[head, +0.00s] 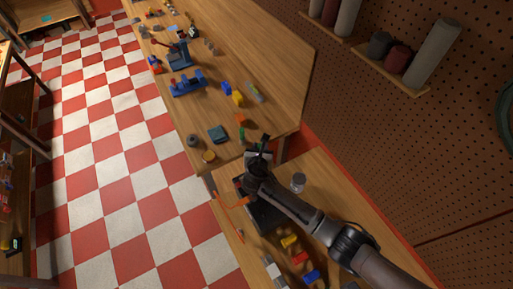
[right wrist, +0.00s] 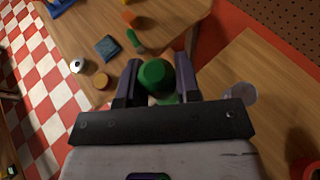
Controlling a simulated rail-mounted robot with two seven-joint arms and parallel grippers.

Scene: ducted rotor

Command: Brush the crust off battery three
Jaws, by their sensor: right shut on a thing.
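My right gripper (head: 260,152) is over the near bench, its arm coming in from the lower right. In the right wrist view its two fingers (right wrist: 157,84) stand on either side of a round green-topped thing (right wrist: 154,72), and it is shut on that thing. The thing's lower part is mostly hidden, so I cannot tell whether it is a brush. A dark tray or case (head: 264,216) lies under my forearm, partly hidden. I cannot make out battery three or any crust on it. My left gripper is not in view.
A clear jar (head: 298,182) stands right of my gripper. Yellow (head: 289,241), red (head: 300,257) and blue (head: 312,276) blocks lie on the near bench. The far bench holds a teal block (head: 218,133), an amber disc (head: 208,156) and blue tools (head: 188,84). A pegboard wall rises at right.

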